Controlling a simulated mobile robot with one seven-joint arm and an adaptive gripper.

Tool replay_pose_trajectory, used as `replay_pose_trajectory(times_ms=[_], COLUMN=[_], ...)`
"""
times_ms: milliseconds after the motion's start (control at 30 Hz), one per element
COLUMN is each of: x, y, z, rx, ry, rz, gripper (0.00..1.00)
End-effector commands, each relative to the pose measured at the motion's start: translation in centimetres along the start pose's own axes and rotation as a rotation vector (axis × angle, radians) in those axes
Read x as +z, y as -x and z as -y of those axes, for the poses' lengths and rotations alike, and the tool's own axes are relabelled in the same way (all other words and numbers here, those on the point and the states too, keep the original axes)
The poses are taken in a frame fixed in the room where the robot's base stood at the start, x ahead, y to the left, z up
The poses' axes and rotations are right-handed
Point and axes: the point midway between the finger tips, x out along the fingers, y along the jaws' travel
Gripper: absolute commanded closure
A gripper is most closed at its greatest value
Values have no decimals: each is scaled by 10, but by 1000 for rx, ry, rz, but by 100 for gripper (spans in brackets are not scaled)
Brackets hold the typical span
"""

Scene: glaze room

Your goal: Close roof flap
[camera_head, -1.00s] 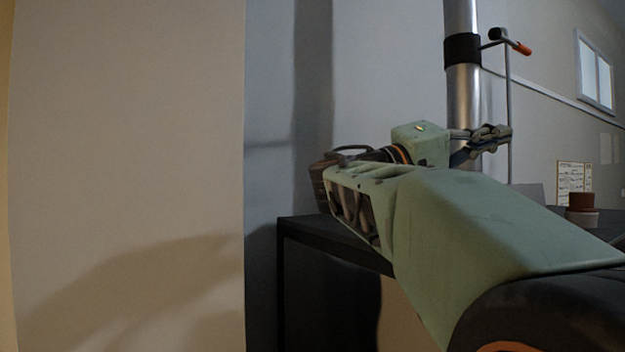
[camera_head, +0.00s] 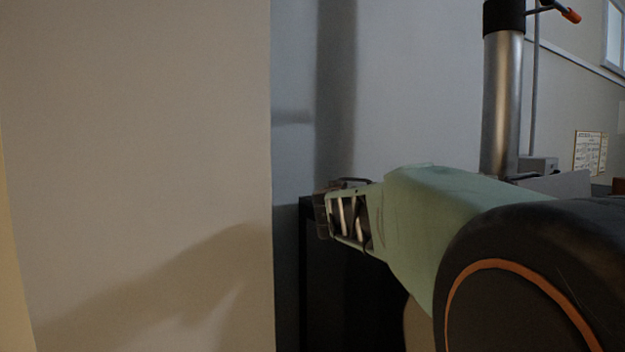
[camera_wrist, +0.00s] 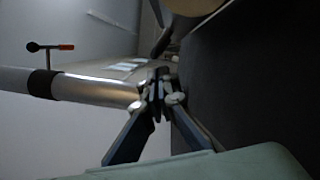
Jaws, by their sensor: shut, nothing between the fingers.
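In the wrist view the crank (camera_wrist: 50,47) is at the upper left and the pipe (camera_wrist: 100,88) runs sideways to behind the fingers. My gripper (camera_wrist: 160,76) is shut and empty, apart from the crank. No roof flap shows in either view.
A pale wall panel (camera_head: 140,130) fills the left of the head view. A dark table (camera_head: 322,275) stands beneath my arm. A dark surface (camera_wrist: 255,80) lies right of my fingers in the wrist view. A notice (camera_head: 589,154) hangs on the far wall.

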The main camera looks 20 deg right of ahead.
Motion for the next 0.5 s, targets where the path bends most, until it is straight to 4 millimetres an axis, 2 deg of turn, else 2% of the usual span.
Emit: replay_pose_trajectory(times_ms=[33, 200, 500], x=[1, 0, 0], y=[-9, -28, -34], z=[-1, -1, 0], rx=[-1, 0, 1], ry=[0, -1, -2], rz=[3, 1, -1], gripper=[100, 100, 100])
